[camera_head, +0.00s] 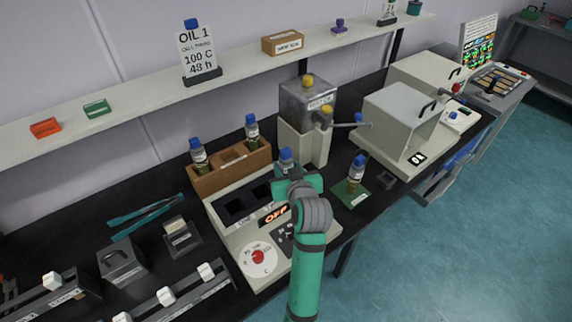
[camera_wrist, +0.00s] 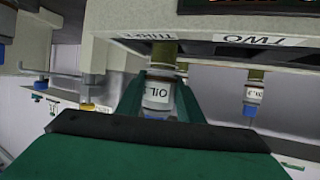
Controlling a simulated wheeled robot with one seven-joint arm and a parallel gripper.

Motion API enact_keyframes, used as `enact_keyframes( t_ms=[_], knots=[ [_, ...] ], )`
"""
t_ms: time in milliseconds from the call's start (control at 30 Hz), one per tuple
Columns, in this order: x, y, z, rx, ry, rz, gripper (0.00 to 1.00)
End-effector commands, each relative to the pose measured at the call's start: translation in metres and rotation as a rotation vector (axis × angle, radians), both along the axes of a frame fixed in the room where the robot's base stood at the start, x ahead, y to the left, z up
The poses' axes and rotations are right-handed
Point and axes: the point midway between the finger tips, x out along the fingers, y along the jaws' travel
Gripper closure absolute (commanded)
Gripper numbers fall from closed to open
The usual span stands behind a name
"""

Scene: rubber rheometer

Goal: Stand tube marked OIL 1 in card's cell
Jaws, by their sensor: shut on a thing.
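My gripper (camera_wrist: 158,108) is shut on a tube (camera_wrist: 157,93) with amber liquid. In the wrist view its white label reads "OIL"; the number is hidden. In the head view the held tube's blue cap (camera_head: 286,153) shows just beyond my gripper (camera_head: 289,174), at the block's right end. The heating block (camera_head: 225,226) has dark square cells, partly hidden by my arm; in the wrist view one label reads "TWO". The card (camera_head: 197,52) on the shelf reads "OIL 1", "100 C", "48 h"; its second line is too small to read.
Two capped tubes (camera_head: 198,152) stand in the wooden rack (camera_head: 219,178) behind the block. Another tube (camera_head: 356,170) stands on a green mat (camera_head: 350,193) at right. A grey-topped machine (camera_head: 308,118) rises close behind my gripper. The block's display (camera_head: 274,214) reads "OFF".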

Motion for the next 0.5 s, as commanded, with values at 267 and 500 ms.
enact_keyframes(
  t_ms=[267, 500],
  knots=[
    [0.000, 0.000, -0.010, 0.001, 0.000, 0.000, 1.00],
    [0.000, 0.000, -0.012, 0.001, -0.001, 0.000, 0.45]
  ],
)
